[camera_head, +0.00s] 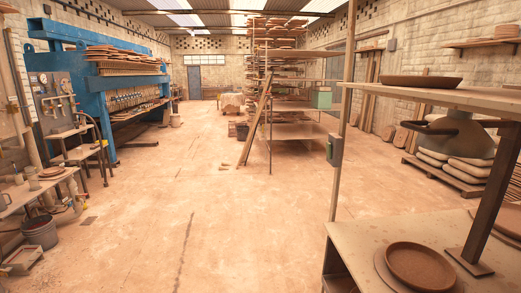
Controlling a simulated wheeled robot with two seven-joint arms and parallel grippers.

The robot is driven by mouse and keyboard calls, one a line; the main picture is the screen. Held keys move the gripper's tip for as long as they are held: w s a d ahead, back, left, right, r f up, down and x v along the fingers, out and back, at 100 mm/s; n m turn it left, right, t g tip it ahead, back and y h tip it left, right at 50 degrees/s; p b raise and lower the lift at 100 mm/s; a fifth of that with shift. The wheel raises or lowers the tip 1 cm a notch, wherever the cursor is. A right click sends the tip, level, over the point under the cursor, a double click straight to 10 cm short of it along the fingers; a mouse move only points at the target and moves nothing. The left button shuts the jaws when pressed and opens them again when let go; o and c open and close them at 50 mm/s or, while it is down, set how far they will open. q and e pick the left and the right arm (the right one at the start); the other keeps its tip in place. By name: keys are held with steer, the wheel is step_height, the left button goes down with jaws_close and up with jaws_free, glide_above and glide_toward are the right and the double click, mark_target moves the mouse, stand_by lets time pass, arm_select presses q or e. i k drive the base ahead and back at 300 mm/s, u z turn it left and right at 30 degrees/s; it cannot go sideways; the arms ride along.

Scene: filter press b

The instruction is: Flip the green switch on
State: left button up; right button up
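A small grey-green switch box (335,150) is fixed to an upright wooden post right of the middle. It is too small to tell which way its switch is set. A larger pale green box (321,97) sits on a shelf of the rack behind it; I cannot tell what it is. Neither of my grippers shows in this view.
A shelf unit (400,240) with clay plates stands at the near right, beside the post. A blue filter press (75,80) and a small workbench (40,188) line the left. A tall rack (290,131) stands at the back. The floor between is largely clear.

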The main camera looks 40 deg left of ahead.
mark_target(329, 155)
steer(key=u, duration=0.7)
steer(key=k, duration=1.35)
steer(key=u, duration=0.45)
steer(key=i, duration=0.6)
steer(key=u, duration=1.15)
steer(key=i, duration=2.35)
steer(key=z, duration=1.2)
steer(key=i, duration=0.75)
steer(key=z, duration=0.8)
